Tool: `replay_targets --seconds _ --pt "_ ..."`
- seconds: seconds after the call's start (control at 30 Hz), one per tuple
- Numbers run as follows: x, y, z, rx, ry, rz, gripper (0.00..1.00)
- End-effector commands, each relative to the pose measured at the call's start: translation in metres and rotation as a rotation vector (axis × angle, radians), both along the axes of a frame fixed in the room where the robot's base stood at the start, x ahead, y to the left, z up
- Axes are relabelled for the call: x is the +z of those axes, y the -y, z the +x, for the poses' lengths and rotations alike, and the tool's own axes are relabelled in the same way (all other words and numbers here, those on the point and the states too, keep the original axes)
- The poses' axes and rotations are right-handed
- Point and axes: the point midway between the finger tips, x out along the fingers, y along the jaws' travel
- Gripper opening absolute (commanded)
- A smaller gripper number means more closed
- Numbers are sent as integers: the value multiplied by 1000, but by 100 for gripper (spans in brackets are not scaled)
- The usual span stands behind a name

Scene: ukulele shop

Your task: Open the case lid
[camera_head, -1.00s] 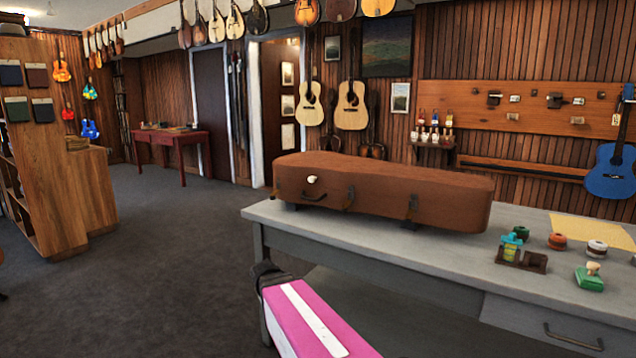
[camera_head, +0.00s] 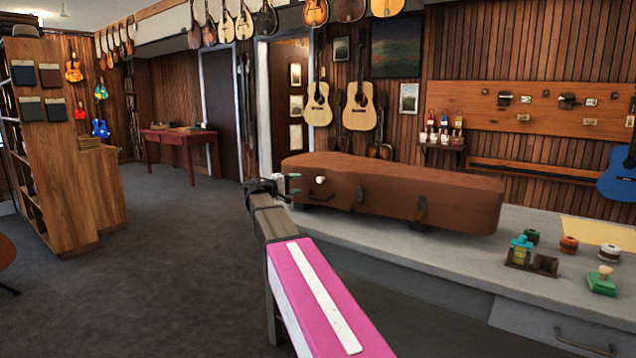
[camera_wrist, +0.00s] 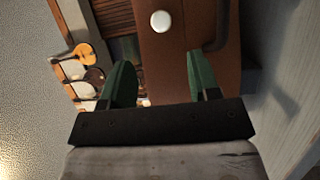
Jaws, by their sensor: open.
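The brown instrument case (camera_head: 400,192) lies closed on the grey workbench (camera_head: 470,251). Its front side shows a dark handle, dark latches and a round white knob (camera_head: 320,180) near the left end. My gripper (camera_head: 288,184) is raised at the case's left end, close to the knob in the picture. In the wrist view, the two green fingers (camera_wrist: 158,82) are spread apart with nothing between them. The brown case side (camera_wrist: 180,50) and the white knob (camera_wrist: 160,21) appear beyond the fingertips. I cannot tell whether the gripper touches the case.
Right of the case, a small dark tray (camera_head: 531,260), a green-based stamp (camera_head: 602,281), several small round containers and a yellow sheet (camera_head: 597,231) lie on the bench. A wooden shelf unit (camera_head: 60,150) stands at left. The floor (camera_head: 170,270) between is clear.

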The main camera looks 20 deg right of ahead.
Motion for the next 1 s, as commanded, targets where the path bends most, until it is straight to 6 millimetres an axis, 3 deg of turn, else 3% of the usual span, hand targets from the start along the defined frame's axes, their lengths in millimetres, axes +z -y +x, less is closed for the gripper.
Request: replay_targets --seconds 0.4,0.6,1.0 --pt "-1 68 14 -1 -1 3 56" --pt "-2 91 18 0 -1 4 56" --pt "-2 100 19 1 -1 4 56"
